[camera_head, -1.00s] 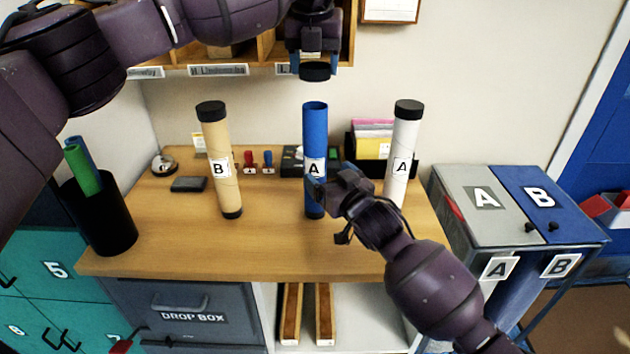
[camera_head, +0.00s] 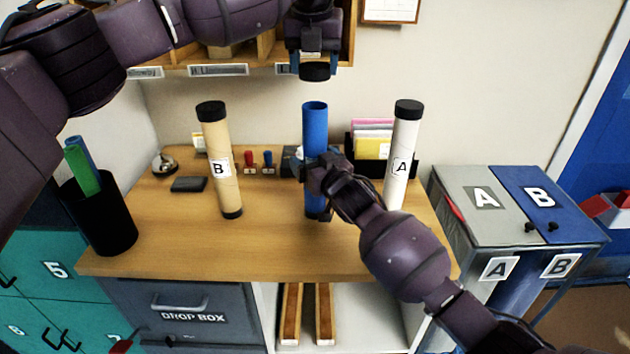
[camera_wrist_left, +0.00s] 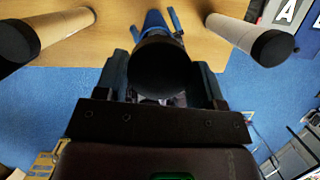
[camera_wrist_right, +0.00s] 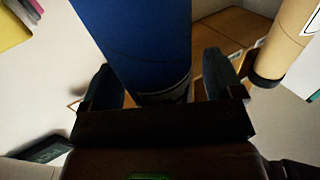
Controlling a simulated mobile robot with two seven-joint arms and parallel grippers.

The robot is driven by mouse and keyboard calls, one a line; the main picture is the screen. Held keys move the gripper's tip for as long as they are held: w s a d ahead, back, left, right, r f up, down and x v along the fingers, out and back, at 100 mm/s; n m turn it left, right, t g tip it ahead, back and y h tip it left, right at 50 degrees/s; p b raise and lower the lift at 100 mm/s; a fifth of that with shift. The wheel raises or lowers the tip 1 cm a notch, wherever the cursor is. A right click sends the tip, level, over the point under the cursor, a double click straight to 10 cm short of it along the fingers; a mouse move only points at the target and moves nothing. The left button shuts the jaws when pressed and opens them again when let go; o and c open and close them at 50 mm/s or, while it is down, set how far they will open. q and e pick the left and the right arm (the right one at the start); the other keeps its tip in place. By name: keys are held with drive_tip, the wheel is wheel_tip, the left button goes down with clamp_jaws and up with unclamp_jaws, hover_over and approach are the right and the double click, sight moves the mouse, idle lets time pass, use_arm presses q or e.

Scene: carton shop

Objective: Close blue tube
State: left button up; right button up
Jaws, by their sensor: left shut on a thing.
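The blue tube (camera_head: 314,128) stands upright on the desk with its top end open. My left gripper (camera_head: 314,58) is shut on a black cap (camera_head: 314,72), held above the tube's open top with a clear gap between. In the left wrist view the cap (camera_wrist_left: 163,66) sits between the fingers, with part of the blue tube (camera_wrist_left: 155,18) beyond it. My right gripper (camera_head: 317,182) is at the tube's middle and hides its label. In the right wrist view its open fingers (camera_wrist_right: 165,88) stand either side of the blue tube (camera_wrist_right: 140,40), with small gaps visible.
A tan tube B (camera_head: 216,155) stands left and a white tube A (camera_head: 402,150) right, both black-capped. A black bin (camera_head: 107,222) holds green and blue tubes at the desk's left. Shelves (camera_head: 255,52) are behind my left gripper. The desk front (camera_head: 230,255) is clear.

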sight(315, 103)
drive_tip(key=c, duration=1.4)
use_arm(q)
drive_tip(key=shift+f, duration=2.5)
use_arm(e)
drive_tip(key=shift+o, duration=0.2)
use_arm(q)
drive_tip(key=shift+f, duration=0.9)
drive_tip(key=shift+f, duration=0.65)
drive_tip(key=o, duration=1)
drive_tip(key=shift+r, duration=0.1)
